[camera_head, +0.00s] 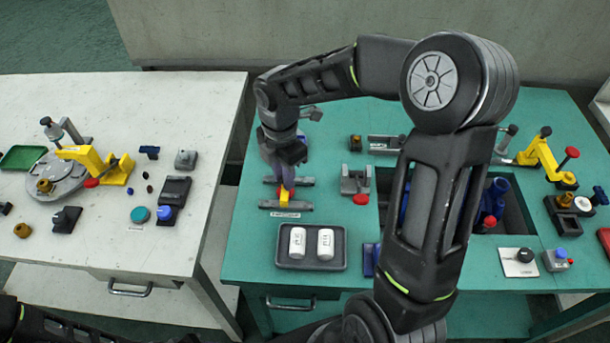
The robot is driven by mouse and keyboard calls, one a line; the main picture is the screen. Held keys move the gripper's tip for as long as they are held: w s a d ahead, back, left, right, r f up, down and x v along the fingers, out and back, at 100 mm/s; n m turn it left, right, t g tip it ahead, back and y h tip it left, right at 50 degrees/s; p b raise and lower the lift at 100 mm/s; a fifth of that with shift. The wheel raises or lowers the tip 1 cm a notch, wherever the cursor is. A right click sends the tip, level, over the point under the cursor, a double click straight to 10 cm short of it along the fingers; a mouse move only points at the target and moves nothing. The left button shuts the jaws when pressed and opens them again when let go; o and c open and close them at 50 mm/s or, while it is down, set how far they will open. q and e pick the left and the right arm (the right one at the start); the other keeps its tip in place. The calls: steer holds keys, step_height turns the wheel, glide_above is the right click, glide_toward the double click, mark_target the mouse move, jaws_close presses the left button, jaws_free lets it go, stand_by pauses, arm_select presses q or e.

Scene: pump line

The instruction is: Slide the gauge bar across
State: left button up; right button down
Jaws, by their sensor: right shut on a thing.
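The gauge bar seems to be the small yellow and red piece (283,195) between two short grey rails (298,206) at the left of the green table. My right gripper (286,184) reaches down from above and is shut on this piece. Its fingers hide the upper part of the piece, and how far along the rails it sits is hard to tell. My left arm shows only as a dark link along the bottom left edge, and its gripper is out of view.
A dark tray (312,262) with two white cylinders stands in front of the rails. A grey bracket with a red knob (360,199) is just right. My right arm covers the table's middle. A white table (120,95) with a yellow clamp (85,155) stands left, across a gap.

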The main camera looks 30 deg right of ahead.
steer(key=w+a, duration=0.1)
steer(key=a, duration=0.1)
steer(key=w+a, duration=0.2)
steer(key=shift+w+a+r, duration=0.1)
steer(key=shift+w+a, duration=0.05)
steer(key=c, duration=1.3)
jaws_free()
steer(key=shift+w+a, duration=0.1)
steer(key=shift+o, duration=0.2)
step_height(320, 180, up, 8)
steer(key=shift+f, duration=0.2)
